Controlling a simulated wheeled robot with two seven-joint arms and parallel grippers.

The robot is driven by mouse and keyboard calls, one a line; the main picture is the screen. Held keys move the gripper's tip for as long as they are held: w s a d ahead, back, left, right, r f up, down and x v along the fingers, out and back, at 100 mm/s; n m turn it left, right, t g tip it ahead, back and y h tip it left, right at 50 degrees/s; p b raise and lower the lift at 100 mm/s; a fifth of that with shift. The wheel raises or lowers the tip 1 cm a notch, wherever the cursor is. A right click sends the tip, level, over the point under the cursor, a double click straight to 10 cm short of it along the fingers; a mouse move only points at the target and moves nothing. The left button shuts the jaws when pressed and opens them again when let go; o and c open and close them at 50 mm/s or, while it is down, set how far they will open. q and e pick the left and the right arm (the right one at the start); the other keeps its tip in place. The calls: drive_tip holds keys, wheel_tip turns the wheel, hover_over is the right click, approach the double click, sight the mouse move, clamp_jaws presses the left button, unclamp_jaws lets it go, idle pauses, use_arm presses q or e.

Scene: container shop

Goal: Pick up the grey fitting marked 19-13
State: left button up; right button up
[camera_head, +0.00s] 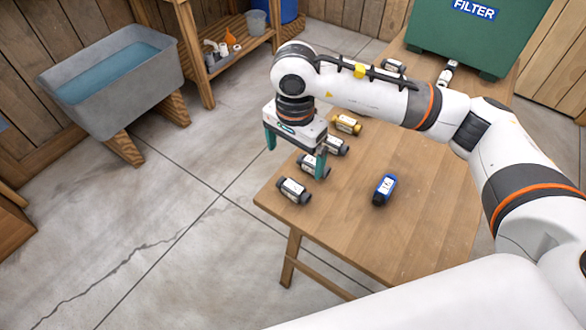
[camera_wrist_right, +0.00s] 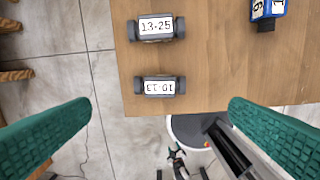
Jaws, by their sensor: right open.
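A grey fitting with an upside-down white label (camera_wrist_right: 160,86) lies near the table's corner in the wrist view. Its label seems to end in 13, but its first number is too small to read surely. In the head view it is the nearest grey fitting (camera_head: 294,190). A grey fitting marked 13-25 (camera_wrist_right: 156,28) lies beside it, also seen in the head view (camera_head: 309,167). My right gripper (camera_head: 296,149) is open and empty, above the table's left edge. Its green fingers (camera_wrist_right: 160,135) stand wide apart, with no fitting between them.
A blue fitting (camera_head: 384,190) lies to the right on the wooden table (camera_head: 430,215). Another grey fitting (camera_head: 336,146) and a yellow one (camera_head: 346,124) lie farther back. A green FILTER box (camera_head: 480,40) stands at the back. The table's near right part is clear.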

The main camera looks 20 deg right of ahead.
sight(294, 186)
wheel_tip(294, 186, down, 2)
drive_tip(key=shift+w+f, duration=0.15)
drive_tip(key=f, duration=0.1)
drive_tip(key=f+p, duration=0.1)
drive_tip(key=f, duration=0.1)
drive_tip(key=shift+s+f, duration=0.25)
drive_tip(key=shift+s, duration=0.1)
drive_tip(key=shift+f, duration=0.3)
wheel_tip(294, 186, down, 4)
drive_tip(key=shift+a+f+p, duration=0.1)
drive_tip(key=shift+p, duration=0.65)
drive_tip(key=shift+w+f, duration=0.1)
drive_tip(key=shift+f, duration=0.45)
use_arm(q)
drive_tip(key=shift+s+a+r, duration=0.1)
drive_tip(key=shift+s+r, duration=0.25)
drive_tip(key=shift+r, duration=0.25)
drive_tip(key=shift+s+a+r, duration=0.1)
drive_tip(key=shift+s+r, duration=0.25)
drive_tip(key=shift+r, duration=0.25)
use_arm(e)
drive_tip(key=shift+c, duration=1.2)
use_arm(q)
drive_tip(key=shift+s, duration=0.3)
use_arm(e)
drive_tip(key=c, duration=0.8)
